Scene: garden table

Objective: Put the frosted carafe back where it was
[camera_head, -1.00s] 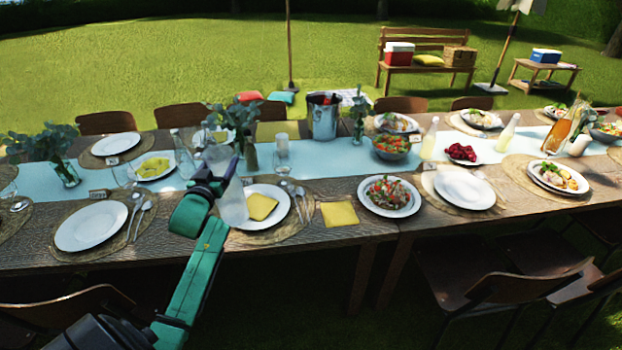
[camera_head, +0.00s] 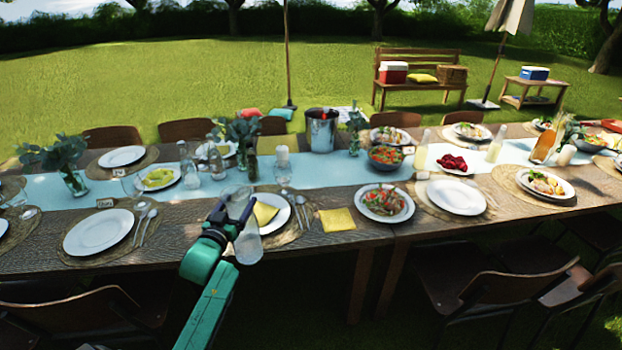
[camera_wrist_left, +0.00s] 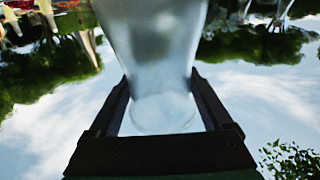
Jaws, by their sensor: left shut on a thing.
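The frosted carafe (camera_head: 248,244) is a pale, translucent vessel at the near edge of the table. My left gripper (camera_head: 238,222) is shut on it, in front of a white plate with a yellow napkin (camera_head: 265,213). In the left wrist view the carafe (camera_wrist_left: 155,60) stands large between the two dark fingers of my left gripper (camera_wrist_left: 158,105). In the head view the gripper covers part of the carafe. Whether its base touches anything cannot be told. My right gripper is not in view.
White plates (camera_head: 98,232) on woven mats line the near side. A pale blue runner (camera_head: 325,167) carries a metal bucket (camera_head: 321,131), a salad bowl (camera_head: 385,158) and bottles (camera_head: 421,150). A yellow napkin (camera_head: 337,219) lies flat on bare wood. Chairs (camera_head: 500,295) stand at the near side.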

